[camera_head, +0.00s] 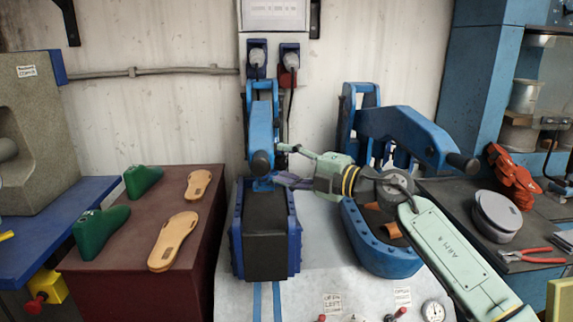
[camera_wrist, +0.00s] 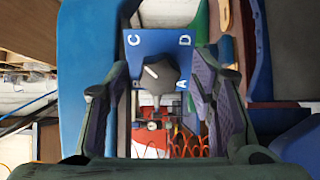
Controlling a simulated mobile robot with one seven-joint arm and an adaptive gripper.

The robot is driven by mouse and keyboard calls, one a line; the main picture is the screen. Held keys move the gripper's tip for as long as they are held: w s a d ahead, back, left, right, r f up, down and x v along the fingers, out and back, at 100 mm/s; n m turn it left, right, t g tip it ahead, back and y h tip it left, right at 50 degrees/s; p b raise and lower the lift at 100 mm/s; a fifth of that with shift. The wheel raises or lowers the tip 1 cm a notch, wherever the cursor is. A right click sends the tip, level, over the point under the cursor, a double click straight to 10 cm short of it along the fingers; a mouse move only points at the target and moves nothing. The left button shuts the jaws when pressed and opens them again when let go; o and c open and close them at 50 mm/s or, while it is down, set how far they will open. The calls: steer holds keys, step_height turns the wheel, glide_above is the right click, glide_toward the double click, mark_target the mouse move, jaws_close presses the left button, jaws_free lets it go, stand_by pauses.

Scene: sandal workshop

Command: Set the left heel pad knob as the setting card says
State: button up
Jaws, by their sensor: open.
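The left heel pad knob (camera_wrist: 160,76) is dark, on a blue plate (camera_wrist: 160,42) with white letters C, D and A. The white mark on the knob points up-left, towards the C corner. My gripper (camera_wrist: 163,88) is open, its purple-padded fingers on either side of the knob in the picture. No contact shows. In the head view my gripper (camera_head: 281,165) is beside the left blue press (camera_head: 263,105), and the knob cannot be made out.
The right blue press (camera_head: 400,130) stands close behind my arm. A dark block (camera_head: 267,250) sits below the left press. Tan soles (camera_head: 174,240) and green lasts (camera_head: 100,230) lie on the brown bench (camera_head: 140,275). Red-handled pliers (camera_head: 530,254) lie at the right.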

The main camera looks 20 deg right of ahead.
steer(key=v, duration=1.1)
steer(key=shift+s+d, duration=0.15)
steer(key=shift+s, duration=0.2)
